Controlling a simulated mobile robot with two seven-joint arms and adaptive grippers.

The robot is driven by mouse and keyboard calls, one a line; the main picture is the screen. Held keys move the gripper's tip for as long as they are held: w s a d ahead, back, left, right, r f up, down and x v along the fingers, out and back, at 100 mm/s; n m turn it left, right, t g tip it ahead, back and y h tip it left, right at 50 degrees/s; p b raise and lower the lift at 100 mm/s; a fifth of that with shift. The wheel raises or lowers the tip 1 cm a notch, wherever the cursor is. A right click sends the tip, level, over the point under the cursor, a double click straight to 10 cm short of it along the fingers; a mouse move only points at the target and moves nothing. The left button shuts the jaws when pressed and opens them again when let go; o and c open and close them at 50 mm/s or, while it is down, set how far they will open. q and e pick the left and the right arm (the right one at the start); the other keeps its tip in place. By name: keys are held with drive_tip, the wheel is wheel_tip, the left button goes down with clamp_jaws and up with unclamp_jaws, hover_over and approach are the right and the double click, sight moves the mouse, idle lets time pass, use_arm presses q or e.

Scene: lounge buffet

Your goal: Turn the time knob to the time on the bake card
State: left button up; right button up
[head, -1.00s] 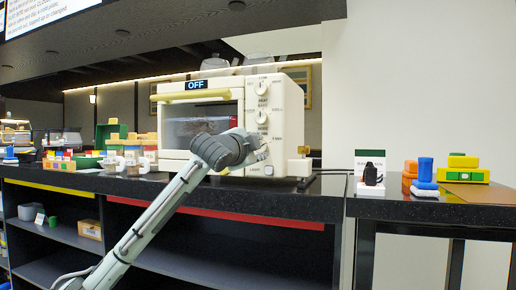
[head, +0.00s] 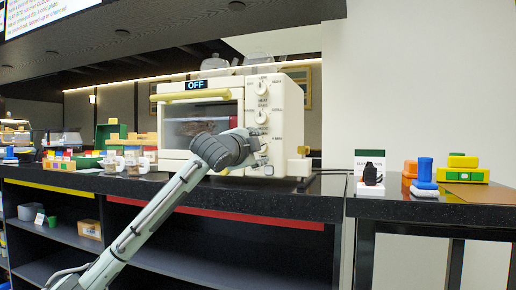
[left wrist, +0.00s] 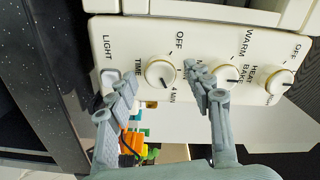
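The cream toaster oven (head: 225,170) stands on the dark counter, its display (head: 195,85) reading OFF. The time knob (left wrist: 160,72) is a round white dial with a dark pointer mark, labelled TIME, OFF and 4 MIN in the left wrist view. My left gripper (left wrist: 165,84) is open, with one finger to each side of the time knob; I see no clear contact. I cannot pick out a readable bake card. My right gripper is not in view.
Two other knobs (head: 262,87) (head: 262,117) sit above the time knob. A pale light button (left wrist: 109,99) is beside it, partly behind a finger. Coloured blocks (head: 462,170) and a small black object (head: 371,174) stand on the right table.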

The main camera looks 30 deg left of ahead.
use_arm(q)
drive_tip(key=v, duration=1.2)
idle(0.5)
